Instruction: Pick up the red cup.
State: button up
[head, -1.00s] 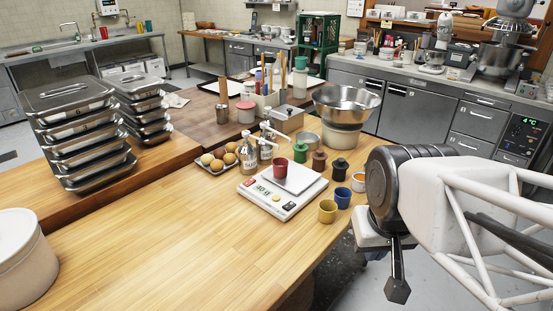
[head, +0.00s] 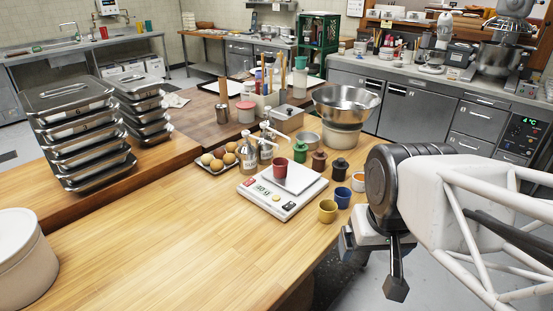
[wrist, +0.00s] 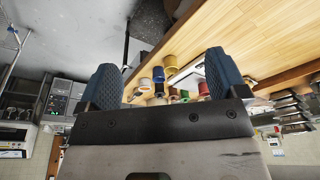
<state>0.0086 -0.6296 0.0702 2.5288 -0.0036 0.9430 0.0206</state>
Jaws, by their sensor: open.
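The red cup (head: 281,167) stands upright on the pan of a white kitchen scale (head: 271,208) on the wooden table. It also shows small in the wrist view (wrist: 203,88), near my right-hand finger. My gripper (wrist: 161,62) is open and empty, with its two blue-grey fingers apart. In the head view my gripper (head: 347,242) is mostly hidden by my wrist, at the table's right edge, to the right of and nearer the camera than the cup. It is clear of the cup.
Yellow (head: 327,211), blue (head: 342,197) and orange-and-white (head: 358,182) cups stand right of the scale. Green (head: 300,152), brown (head: 319,161) and dark (head: 340,169) pieces stand behind it. Glass pump bottles (head: 249,160) and an egg tray (head: 217,168) are left.

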jog(key=w+a+m+g+y, duration=0.2)
jog(key=w+a+m+y, duration=0.25)
jog(key=w, duration=0.75)
jog(key=m+t+y, duration=0.4)
jog(key=m+y, duration=0.4)
jog(key=m, duration=1)
send_near(287, 166)
jog(key=x, duration=0.5)
jog(key=shift+w+f, duration=0.3)
jog(key=shift+n, duration=0.25)
jog(key=shift+x, duration=1.2)
jog(key=shift+a, duration=0.1)
jog(key=shift+t, duration=0.3)
jog(key=shift+x, duration=2.55)
